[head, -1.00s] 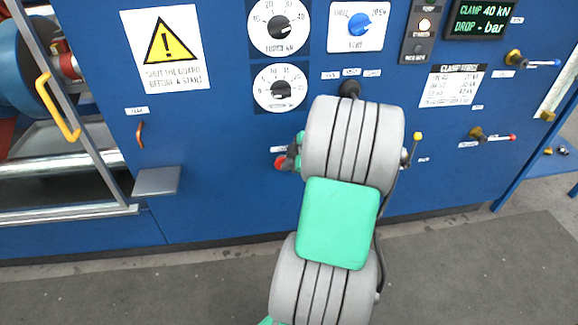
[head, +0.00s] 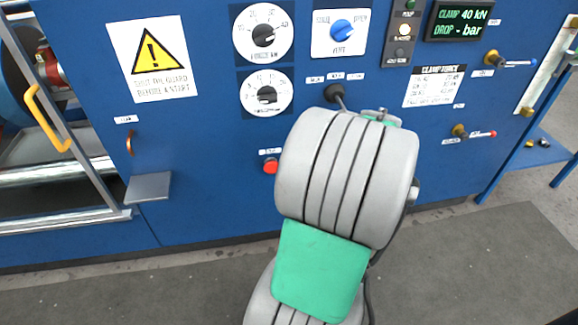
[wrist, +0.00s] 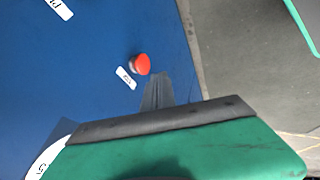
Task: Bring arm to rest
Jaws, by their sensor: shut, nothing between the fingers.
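My arm, grey with green covers, rises in the middle of the head view and hides my gripper there. In the wrist view my gripper (wrist: 157,92) shows as a dark finger shape beyond the green and black housing, shut and empty. A red push button (wrist: 141,64) on the blue panel lies just beyond the fingertips in that picture, apart from them as far as I can tell. The same red button (head: 271,166) shows in the head view, left of my arm.
The blue machine panel (head: 210,200) stands in front, with two dials (head: 263,33), a blue knob (head: 342,29), and small levers (head: 460,131) at right. A grey shelf (head: 148,187) juts out at left. The grey floor (head: 480,250) is clear at right.

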